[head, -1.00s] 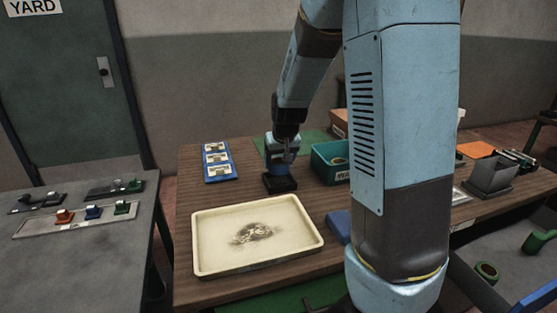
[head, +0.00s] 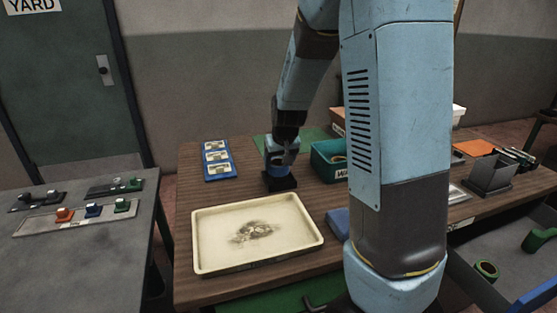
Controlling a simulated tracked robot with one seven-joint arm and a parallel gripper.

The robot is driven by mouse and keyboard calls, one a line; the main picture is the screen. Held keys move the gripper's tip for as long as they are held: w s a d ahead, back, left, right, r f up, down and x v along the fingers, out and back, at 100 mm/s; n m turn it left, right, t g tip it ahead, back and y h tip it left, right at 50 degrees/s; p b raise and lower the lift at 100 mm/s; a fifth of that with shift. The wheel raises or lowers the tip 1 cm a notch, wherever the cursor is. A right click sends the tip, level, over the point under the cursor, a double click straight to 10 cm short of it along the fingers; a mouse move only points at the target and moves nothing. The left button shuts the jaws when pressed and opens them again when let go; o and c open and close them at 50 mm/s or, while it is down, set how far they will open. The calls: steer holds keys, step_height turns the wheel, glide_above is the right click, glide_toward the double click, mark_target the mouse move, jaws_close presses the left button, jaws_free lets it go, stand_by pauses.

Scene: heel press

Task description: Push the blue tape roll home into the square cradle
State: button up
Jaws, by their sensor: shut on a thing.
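The square cradle (head: 283,184) is a dark, low block on the wooden table, behind the cream tray. My gripper (head: 281,166) points down right above it and is shut on the blue tape roll (head: 275,171). Only a small part of the roll's blue shows, between the gripper and the cradle. The gripper and wrist hide most of it, so I cannot tell how deep it sits in the cradle or whether it is level.
A cream tray (head: 202,250) with a dark smudge lies in front. A blue card rack (head: 219,177) is on the left and a teal bin (head: 322,172) close on the right. A grey holder (head: 489,180) stands further right. My arm hides part of the table.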

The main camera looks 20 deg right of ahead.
steer(key=shift+f, duration=0.3)
steer(key=shift+f, duration=0.1)
steer(key=shift+f, duration=0.7)
steer(key=shift+f, duration=0.35)
stand_by(2.0)
steer(key=o, duration=1.2)
steer(key=shift+s, duration=0.1)
steer(key=shift+c, duration=0.8)
steer(key=shift+o, duration=0.8)
steer(key=shift+r, duration=0.2)
step_height(320, 180, up, 7)
steer(key=shift+f, duration=0.2)
